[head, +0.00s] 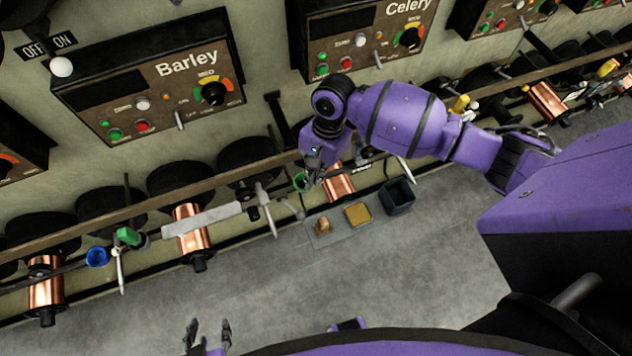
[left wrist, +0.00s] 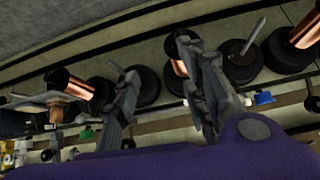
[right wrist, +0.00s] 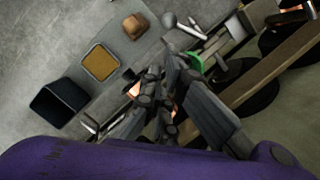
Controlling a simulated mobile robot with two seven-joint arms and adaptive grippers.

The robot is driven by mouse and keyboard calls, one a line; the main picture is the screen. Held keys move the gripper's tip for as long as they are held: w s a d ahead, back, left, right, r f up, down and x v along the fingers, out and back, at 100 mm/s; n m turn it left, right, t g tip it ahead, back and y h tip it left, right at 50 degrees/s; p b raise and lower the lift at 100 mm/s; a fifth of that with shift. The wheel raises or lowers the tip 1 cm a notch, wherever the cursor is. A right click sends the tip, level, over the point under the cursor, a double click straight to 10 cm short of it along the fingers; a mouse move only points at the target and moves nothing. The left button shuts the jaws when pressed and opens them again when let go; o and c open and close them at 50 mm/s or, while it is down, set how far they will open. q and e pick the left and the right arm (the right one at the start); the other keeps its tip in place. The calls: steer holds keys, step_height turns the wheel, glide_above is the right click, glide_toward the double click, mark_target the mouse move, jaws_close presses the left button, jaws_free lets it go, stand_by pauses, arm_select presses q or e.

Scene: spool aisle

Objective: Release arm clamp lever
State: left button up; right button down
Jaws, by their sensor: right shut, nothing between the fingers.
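My right gripper (head: 312,180) is low at the spool rail under the Barley and Celery panels. It is shut, with nothing visible between its fingers. A green part (head: 299,182) sits right beside its fingertips; in the right wrist view this part (right wrist: 194,62) is partly hidden behind a finger, so contact cannot be told. A grey lever with a round knob (right wrist: 169,20) lies just beyond the fingertips. I cannot tell for certain which part is the clamp lever. My left gripper (head: 207,334) is open and empty, over the floor at the bottom; its spread fingers fill the left wrist view (left wrist: 158,75).
A grey mat (head: 325,234) holds a yellow-filled tray (head: 357,214), a brown block (head: 322,226) and a dark bin (head: 398,196). Floor is clear below.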

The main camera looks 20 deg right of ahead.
mark_target(293, 209)
steer(key=b+x, duration=0.1)
steer(key=x, duration=0.7)
steer(key=shift+f, duration=0.35)
steer(key=shift+a, duration=0.2)
